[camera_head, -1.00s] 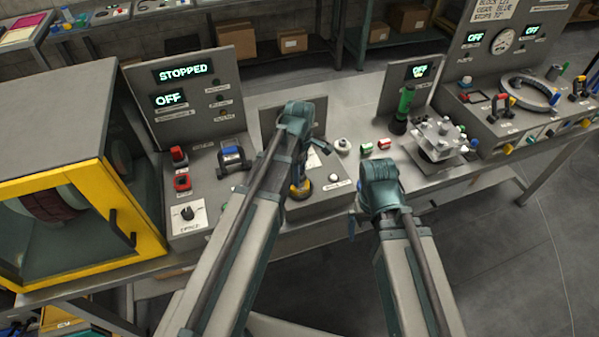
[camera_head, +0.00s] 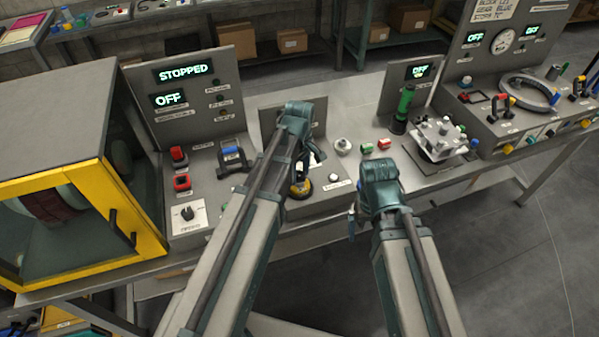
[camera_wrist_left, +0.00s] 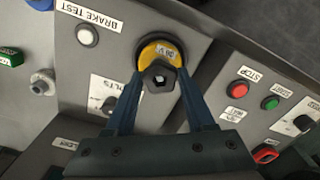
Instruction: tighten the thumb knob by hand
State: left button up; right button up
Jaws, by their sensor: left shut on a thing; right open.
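The thumb knob (camera_wrist_left: 158,80) is a dark, lobed knob with a pale centre, in front of a yellow disc (camera_wrist_left: 168,50) with a small label. My left gripper (camera_wrist_left: 160,75) is shut on the knob, with one blue finger on each side. In the head view the yellow disc (camera_head: 301,189) shows below my left wrist, and the knob is mostly hidden by my arm. My right gripper (camera_head: 353,221) is open, low in front of the bench edge, apart from the knob. Most of its fingers are hidden behind its wrist.
A white button (camera_head: 333,177) and a grey round fitting (camera_head: 343,146) stand right of the knob. A red button (camera_head: 178,155) and a dial (camera_head: 187,213) are to its left. A yellow-framed enclosure (camera_head: 135,220) stands at far left. Floor is clear at right.

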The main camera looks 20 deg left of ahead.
pick_arm(q)
jog(key=shift+m, duration=0.4)
jog(key=m, duration=0.5)
jog(key=shift+m, duration=0.3)
jog(key=shift+f, duration=0.1)
jog(key=m, duration=0.5)
jog(key=shift+m, duration=0.4)
jog(key=o, duration=1.3)
jog(key=shift+c, duration=0.2)
